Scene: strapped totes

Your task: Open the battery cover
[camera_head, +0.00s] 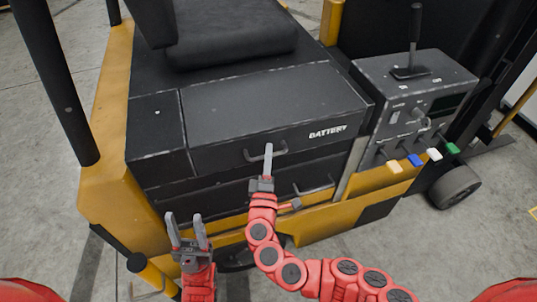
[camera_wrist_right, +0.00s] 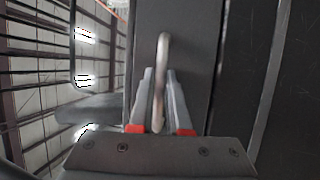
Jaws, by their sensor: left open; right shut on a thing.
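The battery cover (camera_head: 262,103) is a dark grey box-like panel marked "BATTERY" on the side of a yellow and black forklift. It looks closed in the head view. Its grey bar handle (camera_head: 252,156) is on the front face, and shows in the right wrist view (camera_wrist_right: 163,62). My right gripper (camera_head: 268,160) is at the handle; in the right wrist view its fingers (camera_wrist_right: 160,98) are on both sides of the bar, shut on it. My left gripper (camera_head: 187,228) is open and empty, below and left of the cover, with its fingers pointing up.
A second handle (camera_head: 313,188) is on the drawer-like panel below. The seat (camera_head: 230,38) is behind the cover. A lever console (camera_head: 412,95) with coloured knobs stands to the right. A black post (camera_head: 57,85) rises at left. Bare floor (camera_head: 40,130) lies at left.

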